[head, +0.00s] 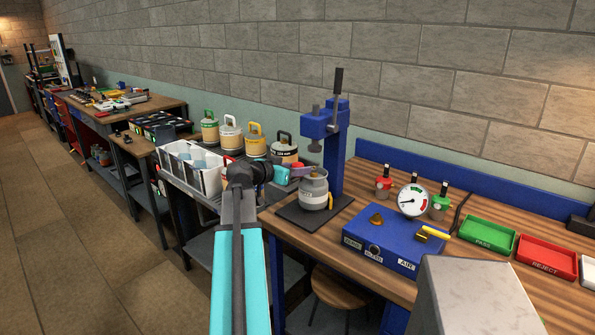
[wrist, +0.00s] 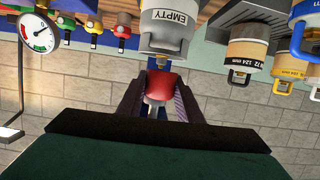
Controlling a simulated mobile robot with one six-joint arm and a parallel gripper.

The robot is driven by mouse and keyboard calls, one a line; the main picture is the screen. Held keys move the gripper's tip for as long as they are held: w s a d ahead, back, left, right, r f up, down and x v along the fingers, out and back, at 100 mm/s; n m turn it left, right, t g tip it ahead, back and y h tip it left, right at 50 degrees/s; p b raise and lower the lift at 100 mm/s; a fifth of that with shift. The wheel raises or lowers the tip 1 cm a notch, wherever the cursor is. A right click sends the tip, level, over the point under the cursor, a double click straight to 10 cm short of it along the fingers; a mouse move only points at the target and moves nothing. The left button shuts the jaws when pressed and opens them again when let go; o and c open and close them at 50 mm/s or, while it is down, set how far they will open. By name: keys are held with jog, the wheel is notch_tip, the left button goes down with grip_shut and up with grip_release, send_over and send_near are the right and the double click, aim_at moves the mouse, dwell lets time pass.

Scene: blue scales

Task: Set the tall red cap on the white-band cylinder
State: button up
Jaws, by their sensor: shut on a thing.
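The white-band cylinder (head: 313,197) is grey, with a pale band, and stands upright on a dark plate under the blue press. In the wrist view, which shows the scene upside down, its white band (wrist: 164,31) reads EMPTY. My gripper (wrist: 160,100) is shut on the tall red cap (wrist: 168,84). The cap lies between the jaws, close to the cylinder's neck end. Whether cap and neck touch cannot be told. In the head view my gripper (head: 298,172) is at the cylinder's top left, and the cap is hard to make out there.
The blue press (head: 336,150) rises right behind the cylinder. A blue box (head: 370,234) and a gauge (head: 413,200) stand to the right, with green (head: 487,236) and red (head: 546,257) trays beyond. Several banded cylinders (head: 256,141) and a white bin (head: 183,178) stand left.

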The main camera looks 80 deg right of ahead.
aim_at(313, 168)
jog(key=shift+f, duration=0.1)
jog(key=shift+s+d+b, duration=0.5)
jog(key=shift+s+d, duration=0.2)
jog(key=shift+d, duration=0.6)
jog(key=shift+s+d+b, duration=0.55)
jog(key=shift+s+d, duration=0.15)
jog(key=shift+d, duration=0.6)
jog(key=shift+s+d+b, duration=0.5)
jog(key=shift+s+d, duration=0.2)
jog(key=shift+d, duration=0.6)
jog(key=shift+f+b, duration=1.1)
jog(key=shift+f, duration=0.2)
jog(key=o, duration=1.1)
jog(key=shift+a, duration=0.15)
jog(key=b+v, duration=0.2)
jog(key=v, duration=1.1)
jog(key=shift+w+a+r, duration=0.15)
jog(key=shift+w+a, duration=0.05)
